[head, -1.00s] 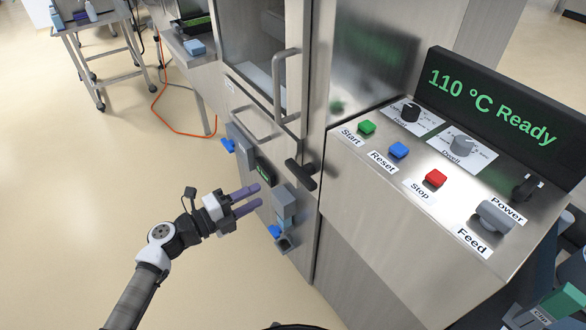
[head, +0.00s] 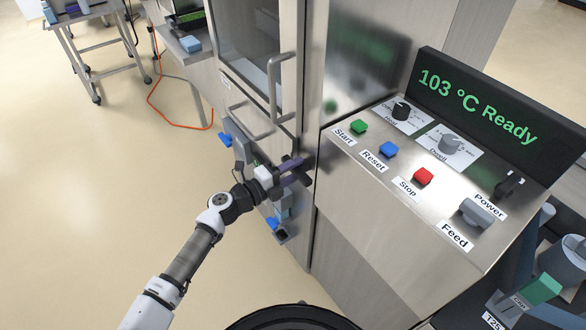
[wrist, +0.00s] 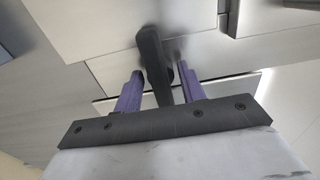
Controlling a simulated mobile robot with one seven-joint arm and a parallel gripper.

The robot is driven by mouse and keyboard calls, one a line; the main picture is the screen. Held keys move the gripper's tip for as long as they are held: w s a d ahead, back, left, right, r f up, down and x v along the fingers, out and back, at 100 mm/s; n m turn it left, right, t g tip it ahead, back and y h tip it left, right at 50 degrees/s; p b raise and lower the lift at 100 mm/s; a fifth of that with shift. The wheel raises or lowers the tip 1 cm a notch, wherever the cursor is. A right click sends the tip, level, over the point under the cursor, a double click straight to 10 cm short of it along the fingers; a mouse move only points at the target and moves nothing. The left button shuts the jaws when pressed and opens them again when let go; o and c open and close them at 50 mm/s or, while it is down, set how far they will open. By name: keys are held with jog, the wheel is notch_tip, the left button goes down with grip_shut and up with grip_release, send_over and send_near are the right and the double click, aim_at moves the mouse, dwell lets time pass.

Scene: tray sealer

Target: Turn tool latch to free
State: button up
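The tool latch, a black bar handle (head: 305,178), is on the steel front of the machine, below the door's pull handle. My gripper (head: 294,172) is at the latch, and its purple fingers partly cover it in the head view. In the wrist view the black latch handle (wrist: 153,60) stands between my two purple fingers (wrist: 158,85), one on each side. Narrow gaps show between the handle and the fingers, so my gripper is open around the latch. Any light contact at the tips cannot be made out.
Right of the latch is a sloped control panel (head: 345,185) with Start, Reset and Stop buttons, knobs and a display (head: 475,108) reading 103 °C Ready. The door pull handle (head: 283,90) is just above my gripper. An orange cable (head: 165,118) lies on the floor at left.

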jog(key=shift+c, duration=0.4)
jog(key=c, duration=0.6)
jog(key=n, duration=0.4)
jog(key=shift+f, duration=0.1)
jog(key=n, duration=0.5)
jog(key=shift+p, duration=0.3)
jog(key=n+p, duration=0.1)
jog(key=n, duration=0.3)
jog(key=shift+s+n, duration=0.1)
jog(key=shift+n, duration=0.2)
jog(key=shift+d+f+n+p, duration=0.1)
jog(key=shift+n+p, duration=0.25)
jog(key=shift+n, duration=1.85)
